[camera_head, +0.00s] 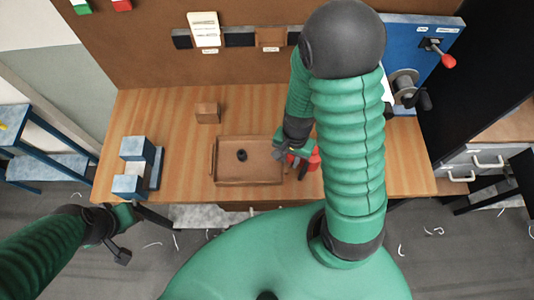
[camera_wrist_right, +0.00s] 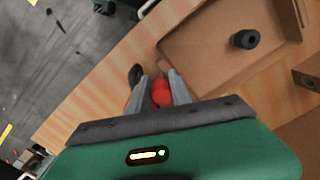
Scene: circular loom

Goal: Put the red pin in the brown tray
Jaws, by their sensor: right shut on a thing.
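The red pin (camera_wrist_right: 161,92) sits between the fingers of my right gripper (camera_wrist_right: 160,88) in the wrist view. In the head view the right gripper (camera_head: 292,162) is at the right side of the brown tray, with red (camera_head: 313,160) showing beside it. The gripper is shut on the pin, outside the tray's right wall; I cannot tell its height above the table. The brown tray (camera_head: 250,182) lies on the table and shows in the wrist view (camera_wrist_right: 205,50). A black cylinder (camera_head: 241,155) stands in it. My left gripper (camera_head: 140,238) is open, off the table's front left.
A wooden block (camera_head: 208,112) stands behind the tray. Blue-grey blocks (camera_head: 138,148) are at the table's left. A blue panel (camera_head: 415,55) with a crank and red-knobbed lever stands at the back right. Bare table lies between the blocks and tray.

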